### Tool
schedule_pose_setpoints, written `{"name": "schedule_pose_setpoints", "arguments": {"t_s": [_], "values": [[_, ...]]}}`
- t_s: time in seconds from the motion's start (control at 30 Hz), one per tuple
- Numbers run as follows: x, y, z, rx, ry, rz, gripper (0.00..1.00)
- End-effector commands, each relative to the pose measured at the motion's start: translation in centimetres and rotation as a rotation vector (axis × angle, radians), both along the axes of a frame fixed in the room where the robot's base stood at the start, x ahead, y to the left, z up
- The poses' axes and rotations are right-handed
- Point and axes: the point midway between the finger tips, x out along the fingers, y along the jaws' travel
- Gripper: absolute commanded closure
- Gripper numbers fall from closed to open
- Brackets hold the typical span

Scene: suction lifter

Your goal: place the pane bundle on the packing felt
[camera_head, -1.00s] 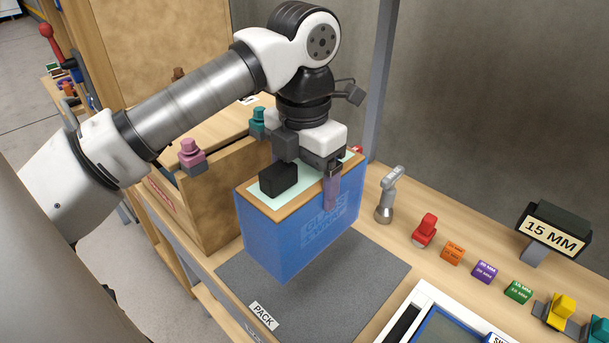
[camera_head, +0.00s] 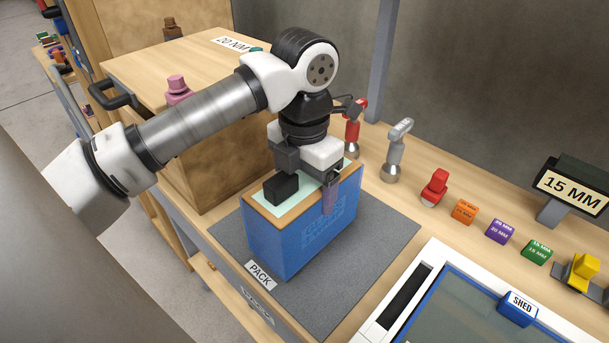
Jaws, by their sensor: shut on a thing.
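The grip itself is partly hidden by the gripper body.
A wooden crate (camera_head: 215,150) stands close behind left. Grey (camera_head: 394,155) and red (camera_head: 353,130) lifters stand behind the felt. Coloured blocks line the back right, below a 15 MM sign (camera_head: 572,188). A white-framed tray labelled SHED (camera_head: 430,262) lies at front right.

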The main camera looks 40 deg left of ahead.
Motion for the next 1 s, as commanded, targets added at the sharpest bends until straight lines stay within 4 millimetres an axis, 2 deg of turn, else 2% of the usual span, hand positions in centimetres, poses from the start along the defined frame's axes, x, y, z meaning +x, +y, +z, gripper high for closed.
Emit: {"name": "schedule_pose_setpoints", "arguments": {"t_s": [0.4,0.43,0.53,0.83,0.93,1.0], "values": [[0.0,0.0,-0.3,0.002,-0.003,0.0,0.89],[0.0,0.0,-0.3,0.001,-0.001,0.0,0.15],[0.0,0.0,-0.3,0.001,-0.001,-0.001,0.01],[0.0,0.0,0.0,0.001,-0.001,-0.001,0.0],[0.1,0.0,0.8,0.003,-0.001,0.0,0.0],[0.1,0.0,2.1,0.004,-0.003,0.0,0.0]]}}
